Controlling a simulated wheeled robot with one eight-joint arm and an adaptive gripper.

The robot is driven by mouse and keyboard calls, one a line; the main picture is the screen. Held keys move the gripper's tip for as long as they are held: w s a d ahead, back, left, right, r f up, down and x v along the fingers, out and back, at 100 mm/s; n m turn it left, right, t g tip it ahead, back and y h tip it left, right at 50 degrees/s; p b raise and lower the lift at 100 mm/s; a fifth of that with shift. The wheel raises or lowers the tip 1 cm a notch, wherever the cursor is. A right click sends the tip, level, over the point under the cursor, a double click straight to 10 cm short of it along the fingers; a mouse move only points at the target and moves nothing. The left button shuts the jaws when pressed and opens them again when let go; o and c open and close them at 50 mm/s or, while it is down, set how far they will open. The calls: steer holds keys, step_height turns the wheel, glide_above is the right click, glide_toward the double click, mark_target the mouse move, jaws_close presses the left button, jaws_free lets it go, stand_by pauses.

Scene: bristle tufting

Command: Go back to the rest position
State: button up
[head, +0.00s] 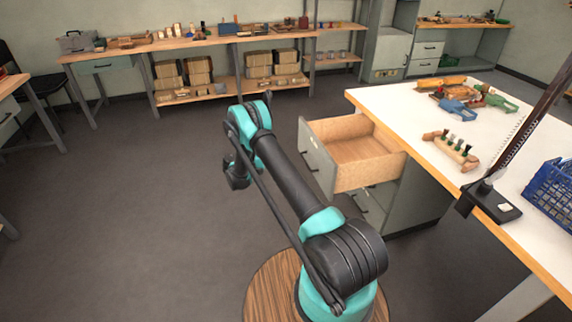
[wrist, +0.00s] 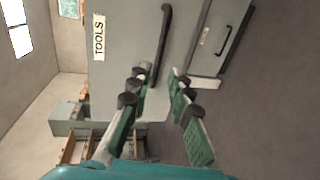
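My gripper (wrist: 158,78) shows in the wrist view with its two green-padded fingers apart and nothing held between them. Behind the fingers is a grey cabinet (wrist: 120,65) labelled TOOLS, with a dark bar handle (wrist: 163,45); I see a gap but cannot judge its size. In the head view my arm reaches forward and left from its round wooden base, over open floor. Its dark wrist part hangs at the far end, and the fingers cannot be made out there.
An open, empty wooden drawer (head: 360,152) juts out just right of my arm. The white-topped workbench (head: 400,105) holds several tools, a wooden piece with dark tufts (head: 450,150) and a blue basket (head: 550,190). The floor (head: 130,210) at left is clear.

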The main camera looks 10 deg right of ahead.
steer(key=shift+r, duration=0.1)
steer(key=s+d+r+y, duration=0.3)
steer(key=r+y, duration=0.1)
steer(key=r, duration=0.7)
steer(key=s+d+r+t+y, duration=0.15)
steer(key=s+r+y, duration=0.25)
steer(key=s+r, duration=0.5)
steer(key=s+a+t+y, duration=0.1)
steer(key=s+a+y, duration=0.2)
steer(key=s, duration=1.2)
steer(key=s+a+m+y, duration=0.1)
steer(key=s+a+y, duration=0.3)
steer(key=s, duration=1.1)
steer(key=shift+s+t+y, duration=0.15)
steer(key=shift+t+y, duration=0.15)
steer(key=shift+t, duration=0.05)
